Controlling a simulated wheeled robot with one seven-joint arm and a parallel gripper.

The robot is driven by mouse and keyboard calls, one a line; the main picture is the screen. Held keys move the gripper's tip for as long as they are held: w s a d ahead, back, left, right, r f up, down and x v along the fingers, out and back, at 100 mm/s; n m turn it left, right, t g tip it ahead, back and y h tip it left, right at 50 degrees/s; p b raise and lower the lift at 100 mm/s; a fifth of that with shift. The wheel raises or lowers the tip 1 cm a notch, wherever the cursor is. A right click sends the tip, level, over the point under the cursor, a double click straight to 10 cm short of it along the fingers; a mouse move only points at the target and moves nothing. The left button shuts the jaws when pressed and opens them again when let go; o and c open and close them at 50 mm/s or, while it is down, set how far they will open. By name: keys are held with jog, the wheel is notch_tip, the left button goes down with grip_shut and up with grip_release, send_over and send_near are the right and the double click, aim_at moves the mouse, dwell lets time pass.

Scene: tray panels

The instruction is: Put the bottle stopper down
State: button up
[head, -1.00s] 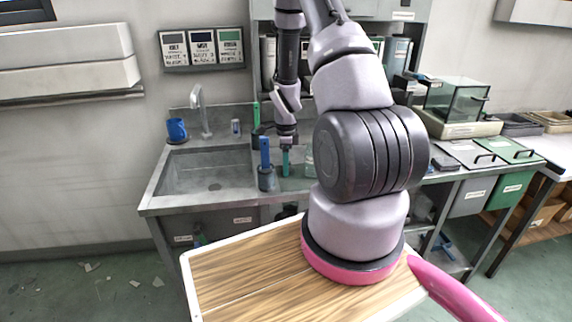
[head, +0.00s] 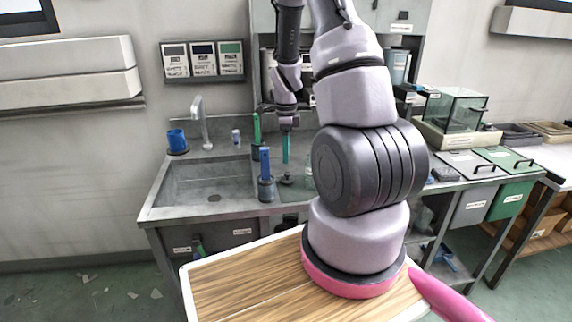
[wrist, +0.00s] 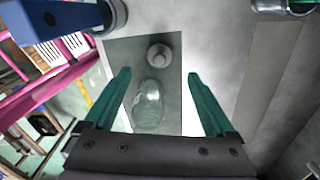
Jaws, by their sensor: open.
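The bottle stopper (wrist: 159,55) is a small grey round piece with a knob. It stands on a dark green-grey mat (wrist: 120,52) on the counter, and shows in the head view (head: 287,180) below my gripper. A clear glass bottle (wrist: 148,106) is on the same mat, nearer to my gripper in the wrist view and partly seen between the fingers. My gripper (wrist: 160,88) has teal fingers spread wide with nothing between them. In the head view my gripper (head: 286,150) hangs above the stopper, apart from it.
A dark holder (head: 266,191) with a blue-handled tool stands left of the mat. A green-handled tool (head: 256,130) stands behind it.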

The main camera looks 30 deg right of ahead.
jog(key=s+a+r+n+t+y, duration=0.1)
jog(key=s+a+r+n+t, duration=0.2)
jog(key=r, duration=0.8)
jog(key=s+a+r+n, duration=0.2)
jog(key=a+r+n, duration=0.25)
jog(key=r, duration=0.55)
jog(key=s+a+r+n+t+y, duration=0.1)
jog(key=s+a+r+n+t, duration=0.3)
jog(key=s+r+n, duration=0.8)
jog(key=s+a, duration=0.1)
jog(key=s, duration=0.2)
jog(key=shift+a+r, duration=0.2)
jog(key=shift+w+d, duration=0.1)
